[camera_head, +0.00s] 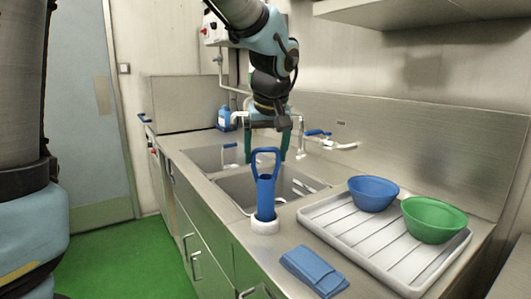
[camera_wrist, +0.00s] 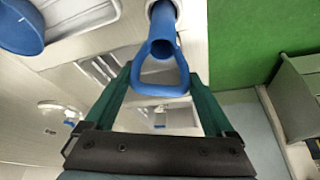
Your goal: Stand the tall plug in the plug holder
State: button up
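The tall plug (camera_head: 266,196) is a blue tube with a loop handle on top. It stands upright, its foot in the white round plug holder (camera_head: 265,226) on the counter by the sink's near edge. In the wrist view the plug's loop (camera_wrist: 162,88) shows close ahead, with part of the pale holder (camera_wrist: 151,8) at the top edge. My gripper (camera_head: 267,160) has two green fingers, spread wide and empty. I see no contact with the plug.
A white ribbed draining tray (camera_head: 352,246) holds a blue bowl (camera_head: 373,193) and a green bowl (camera_head: 434,219) at the right. A folded blue cloth (camera_head: 314,270) lies in front. Sink basins (camera_head: 240,190) and a tap (camera_head: 335,144) are behind the plug. A blue bottle (camera_head: 224,119) stands farther back.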

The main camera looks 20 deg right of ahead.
jog(key=shift+o, duration=0.7)
jog(key=shift+a+f, duration=0.1)
jog(key=shift+f, duration=0.45)
jog(key=shift+r, duration=0.15)
jog(key=shift+s+r, duration=0.1)
jog(key=shift+r, duration=0.15)
jog(key=b+v, duration=0.1)
jog(key=v, duration=0.9)
jog(key=shift+s+r, duration=0.1)
jog(key=shift+r, duration=0.05)
jog(key=shift+s, duration=0.15)
